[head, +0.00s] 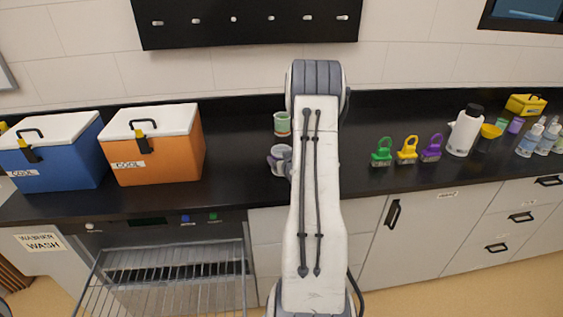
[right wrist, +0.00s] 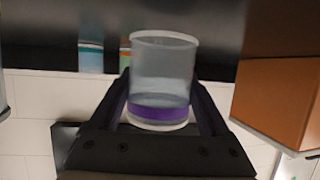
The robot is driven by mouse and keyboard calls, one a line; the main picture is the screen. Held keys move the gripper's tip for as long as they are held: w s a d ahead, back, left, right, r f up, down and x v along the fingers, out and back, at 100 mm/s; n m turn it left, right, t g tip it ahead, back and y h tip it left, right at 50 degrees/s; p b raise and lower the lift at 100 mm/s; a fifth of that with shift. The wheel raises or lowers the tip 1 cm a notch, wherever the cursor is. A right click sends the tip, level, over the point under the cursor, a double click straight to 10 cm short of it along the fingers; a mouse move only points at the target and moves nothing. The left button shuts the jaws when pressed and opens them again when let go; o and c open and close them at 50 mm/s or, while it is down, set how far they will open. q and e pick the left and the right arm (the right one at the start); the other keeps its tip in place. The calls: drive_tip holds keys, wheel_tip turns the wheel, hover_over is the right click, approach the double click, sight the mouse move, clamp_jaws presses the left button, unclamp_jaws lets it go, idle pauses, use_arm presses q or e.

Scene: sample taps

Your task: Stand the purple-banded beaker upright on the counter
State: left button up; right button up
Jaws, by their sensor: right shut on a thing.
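The purple-banded beaker (right wrist: 160,78) is clear, with its purple band near the picture's bottom and its wider lip at the top in the right wrist view. That view is inverted, so the beaker appears mouth-down, band high. My right gripper (right wrist: 163,100) is shut on it, one finger on each side. In the head view the beaker (head: 281,152) is partly hidden by my right arm, over the counter (head: 240,175). I cannot tell whether it touches the counter. My left gripper is not in view.
A green beaker with an orange band (head: 282,124) stands just behind. An orange cooler (head: 160,155) and a blue cooler (head: 55,160) stand left. Green, yellow and purple padlock-like items (head: 407,152) and a white bottle (head: 464,132) stand right. An open washer rack (head: 165,280) lies below.

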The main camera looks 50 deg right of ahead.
drive_tip(key=shift+f, duration=0.85)
drive_tip(key=shift+f, duration=0.2)
drive_tip(key=o, duration=1.2)
drive_tip(key=shift+c, duration=0.2)
drive_tip(key=shift+r, duration=0.2)
drive_tip(key=b+v, duration=0.1)
drive_tip(key=v, duration=1.1)
drive_tip(key=shift+b, duration=0.35)
